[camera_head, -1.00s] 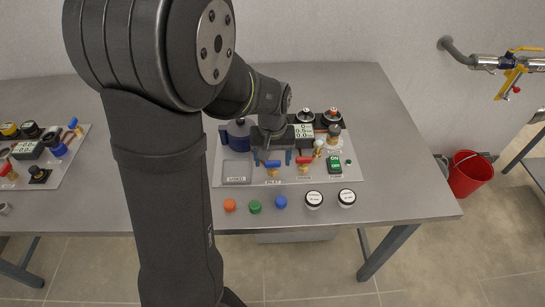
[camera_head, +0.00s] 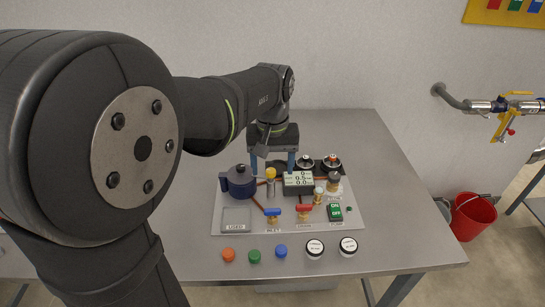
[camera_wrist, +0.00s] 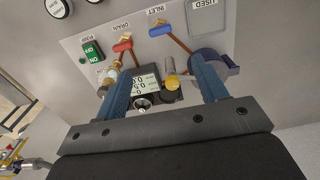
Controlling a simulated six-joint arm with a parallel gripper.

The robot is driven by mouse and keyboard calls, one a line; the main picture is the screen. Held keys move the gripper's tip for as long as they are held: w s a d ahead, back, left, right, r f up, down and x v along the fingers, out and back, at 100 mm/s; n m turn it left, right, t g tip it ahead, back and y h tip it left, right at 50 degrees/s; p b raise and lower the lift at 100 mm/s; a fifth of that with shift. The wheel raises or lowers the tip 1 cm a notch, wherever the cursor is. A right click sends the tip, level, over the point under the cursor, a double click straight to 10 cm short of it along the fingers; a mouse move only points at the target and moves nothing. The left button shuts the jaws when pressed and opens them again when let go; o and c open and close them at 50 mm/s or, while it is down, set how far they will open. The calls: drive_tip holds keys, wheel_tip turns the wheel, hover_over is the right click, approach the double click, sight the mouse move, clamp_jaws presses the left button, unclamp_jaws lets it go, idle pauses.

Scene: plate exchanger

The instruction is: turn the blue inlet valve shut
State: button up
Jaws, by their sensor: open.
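The blue inlet valve (camera_head: 272,212) stands at the front of the panel, above the INLET label. Its blue lever looks to lie across its copper pipe, and it also shows at the top of the wrist view (camera_wrist: 159,30). My gripper (camera_head: 272,167) is open and empty, pointing down behind the valve and apart from it. In the wrist view its two blue fingers (camera_wrist: 160,72) are spread, with a yellow-capped fitting (camera_wrist: 170,82) between and beyond them. The red drain valve (camera_head: 304,209) is to the right of the blue one.
A dark blue round vessel (camera_head: 238,183) is left of the fingers. A display (camera_head: 298,181), a green switch (camera_head: 335,212) and gauges sit on the right. A grey USED tray (camera_head: 236,218) is front left. Coloured caps (camera_head: 255,256) and white-topped jars (camera_head: 315,248) line the table front.

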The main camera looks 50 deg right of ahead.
sight(272, 209)
wheel_tip(272, 209, up, 2)
drive_tip(key=shift+r, duration=0.1)
idle(0.7)
wheel_tip(272, 209, down, 18)
drive_tip(key=shift+r, duration=0.25)
idle(0.3)
idle(0.3)
